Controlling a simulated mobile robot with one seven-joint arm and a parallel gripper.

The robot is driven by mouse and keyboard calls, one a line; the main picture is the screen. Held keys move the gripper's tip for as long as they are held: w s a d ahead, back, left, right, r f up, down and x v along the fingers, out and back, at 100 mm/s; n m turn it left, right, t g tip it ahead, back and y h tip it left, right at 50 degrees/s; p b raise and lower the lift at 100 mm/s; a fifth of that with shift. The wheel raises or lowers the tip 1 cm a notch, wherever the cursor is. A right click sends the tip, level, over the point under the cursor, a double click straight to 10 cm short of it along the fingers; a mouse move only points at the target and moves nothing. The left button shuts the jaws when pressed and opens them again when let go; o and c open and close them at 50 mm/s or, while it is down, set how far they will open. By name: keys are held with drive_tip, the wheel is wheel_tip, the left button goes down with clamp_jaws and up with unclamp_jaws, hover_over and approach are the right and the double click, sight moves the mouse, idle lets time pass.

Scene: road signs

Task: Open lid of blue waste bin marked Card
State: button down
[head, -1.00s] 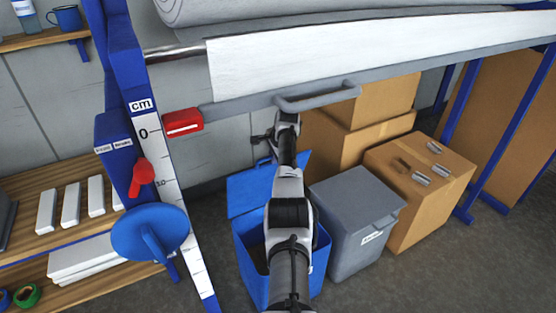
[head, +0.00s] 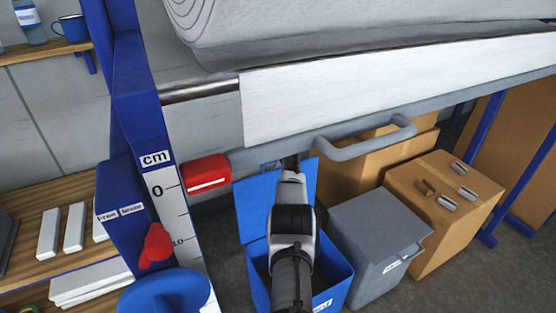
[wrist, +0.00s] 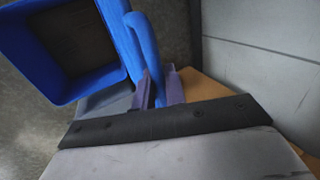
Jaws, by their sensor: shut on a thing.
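The blue waste bin (head: 338,282) stands on the floor behind my arm in the head view, with a white label partly visible at its front. Its blue lid (head: 250,208) is swung up and stands steeply at the bin's back edge. In the wrist view the open bin (wrist: 112,82) shows its dark inside, and the lid (wrist: 121,40) stands beside it. My gripper (wrist: 160,88) is shut on the lid's blue handle (wrist: 143,45), with a finger on each side. In the head view my arm hides most of the gripper and part of the bin's opening.
A grey lidded bin (head: 365,235) stands close to the right, with cardboard boxes (head: 440,200) behind it. A grey bar handle (head: 365,140) juts out above. A blue post with a cm scale (head: 165,200) and a red block (head: 204,174) are at left.

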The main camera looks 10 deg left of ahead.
drive_tip(key=shift+a, duration=0.1)
idle(0.3)
drive_tip(key=c, duration=1.5)
unclamp_jaws()
drive_tip(key=shift+w, duration=0.1)
drive_tip(key=b+v, duration=0.2)
drive_tip(key=v, duration=1.2)
drive_tip(key=shift+f, duration=0.1)
